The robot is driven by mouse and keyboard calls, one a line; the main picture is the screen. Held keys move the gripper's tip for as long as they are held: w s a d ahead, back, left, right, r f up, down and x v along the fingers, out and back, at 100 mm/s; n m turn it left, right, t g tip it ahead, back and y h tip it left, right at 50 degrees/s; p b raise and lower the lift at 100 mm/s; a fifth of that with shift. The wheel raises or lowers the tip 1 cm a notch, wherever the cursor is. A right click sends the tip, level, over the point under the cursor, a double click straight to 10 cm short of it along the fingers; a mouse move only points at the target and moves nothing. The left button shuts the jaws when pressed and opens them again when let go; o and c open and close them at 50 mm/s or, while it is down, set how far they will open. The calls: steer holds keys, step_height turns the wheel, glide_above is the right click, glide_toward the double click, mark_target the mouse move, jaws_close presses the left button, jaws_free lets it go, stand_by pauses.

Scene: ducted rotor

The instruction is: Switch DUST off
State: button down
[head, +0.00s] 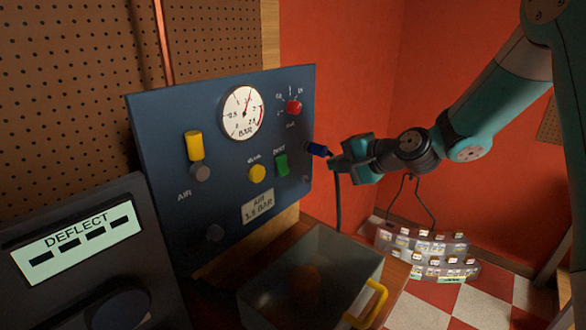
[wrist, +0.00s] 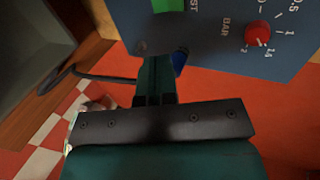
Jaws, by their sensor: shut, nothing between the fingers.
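The DUST switch (head: 282,165) is a green rocker on the dark blue panel (head: 222,190), below its label. Its lower part also shows at the top of the wrist view (wrist: 166,11), beside the end of a cut-off label. My gripper (head: 336,163) is shut and empty, to the right of the switch and apart from it, near the panel's right edge. In the wrist view its closed fingers (wrist: 155,75) point up towards the green switch. I cannot tell the switch's on or off position.
A blue fitting (head: 316,149) with a dark hose sticks out close to my gripper. A red knob (head: 293,107), a gauge (head: 243,112), a yellow button (head: 257,173) and a yellow AIR lever (head: 195,146) share the panel. A clear box (head: 310,275) with a yellow handle stands below.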

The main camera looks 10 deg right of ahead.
mark_target(286, 169)
steer(key=shift+a, duration=0.1)
steer(key=p+x, duration=0.6)
steer(key=x, duration=0.7)
steer(key=shift+a, duration=0.1)
steer(key=shift+w+a+f, duration=0.15)
steer(key=shift+w+f, duration=0.1)
steer(key=shift+w, duration=0.05)
steer(key=shift+w+a+f+b, duration=0.1)
steer(key=shift+f+b, duration=0.4)
steer(key=shift+b, duration=0.4)
steer(key=shift+r, duration=0.35)
